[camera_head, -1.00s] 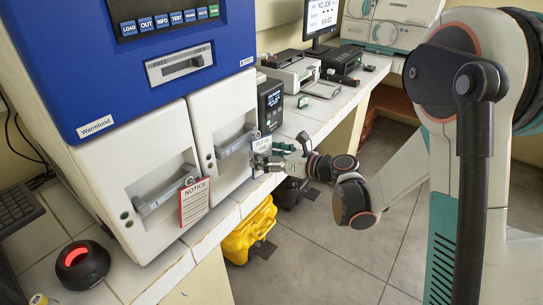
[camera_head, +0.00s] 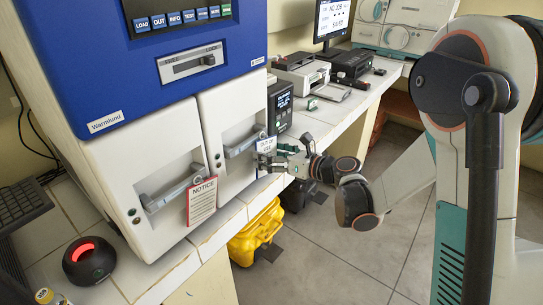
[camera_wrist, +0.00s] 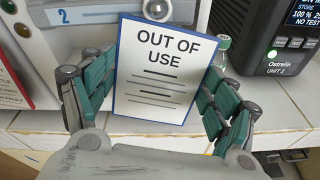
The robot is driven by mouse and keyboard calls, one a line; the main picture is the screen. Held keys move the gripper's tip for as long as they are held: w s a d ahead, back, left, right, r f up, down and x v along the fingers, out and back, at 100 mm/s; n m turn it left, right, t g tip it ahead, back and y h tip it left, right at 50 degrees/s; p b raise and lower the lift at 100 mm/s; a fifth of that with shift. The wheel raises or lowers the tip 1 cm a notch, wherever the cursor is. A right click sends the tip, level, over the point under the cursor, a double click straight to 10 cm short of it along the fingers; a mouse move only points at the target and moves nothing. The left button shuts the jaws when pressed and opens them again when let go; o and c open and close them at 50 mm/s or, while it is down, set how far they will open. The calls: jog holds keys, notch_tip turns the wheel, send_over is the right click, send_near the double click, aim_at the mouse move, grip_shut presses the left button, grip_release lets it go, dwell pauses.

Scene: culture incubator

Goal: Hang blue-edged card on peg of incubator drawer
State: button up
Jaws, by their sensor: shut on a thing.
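The blue-edged card (camera_wrist: 155,72), white and reading OUT OF USE, is upright and faces the wrist camera. It also shows in the head view (camera_head: 266,144), in front of the right end of the right drawer's handle (camera_head: 240,147). My gripper (camera_wrist: 158,100) is shut on the card, with a teal finger at each side edge. In the head view my gripper (camera_head: 270,162) is by the lower right corner of the incubator (camera_head: 228,125).
A red-edged NOTICE card (camera_head: 202,201) hangs at the left drawer's handle (camera_head: 168,193). A dark unit with a display (camera_head: 281,107) stands close right of the incubator. A small bottle (camera_wrist: 222,47) is right behind the card. A yellow case (camera_head: 256,235) is below the counter.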

jog(key=o, duration=0.8)
